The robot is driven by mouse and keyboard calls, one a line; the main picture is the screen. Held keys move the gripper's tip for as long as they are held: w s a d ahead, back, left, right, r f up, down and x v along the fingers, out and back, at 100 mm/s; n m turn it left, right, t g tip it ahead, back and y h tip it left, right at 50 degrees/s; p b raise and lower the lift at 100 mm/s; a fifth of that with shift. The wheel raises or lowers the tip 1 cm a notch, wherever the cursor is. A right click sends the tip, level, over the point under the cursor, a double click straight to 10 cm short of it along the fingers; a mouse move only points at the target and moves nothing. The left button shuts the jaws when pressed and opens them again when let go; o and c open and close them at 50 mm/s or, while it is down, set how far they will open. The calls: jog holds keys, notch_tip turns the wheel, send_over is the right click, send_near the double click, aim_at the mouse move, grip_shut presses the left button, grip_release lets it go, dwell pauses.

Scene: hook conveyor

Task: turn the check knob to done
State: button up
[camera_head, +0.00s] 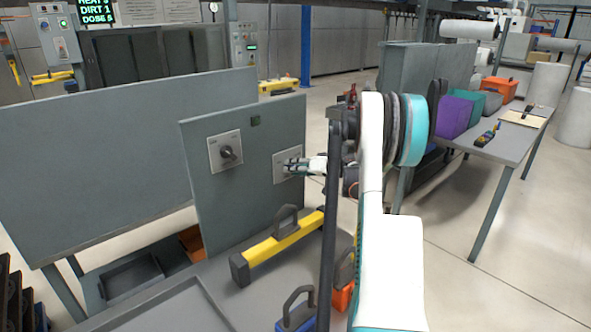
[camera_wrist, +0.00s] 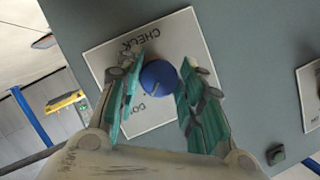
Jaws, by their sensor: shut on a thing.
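The check knob (camera_wrist: 160,78) is round and blue, on a light square plate (camera_wrist: 118,50) on the grey upright panel. The plate reads CHECK on one side, and part of a second word, "DO", shows on the opposite side. My gripper (camera_wrist: 160,68) is shut on the knob, with one teal finger on each side. The fingers hide part of the plate and lettering. A thin mark shows on the knob, but I cannot tell which label it points to. In the head view my gripper (camera_head: 292,167) is at the right plate and hides the knob.
A second plate with a dark knob (camera_head: 228,153) is to the left on the same panel (camera_head: 240,190).

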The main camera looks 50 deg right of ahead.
jog(key=shift+m+y, duration=0.4)
jog(key=shift+m, duration=0.3)
jog(key=shift+t, duration=0.3)
jog(key=o, duration=1.1)
jog(key=shift+c, duration=0.2)
jog(key=v, duration=1.2)
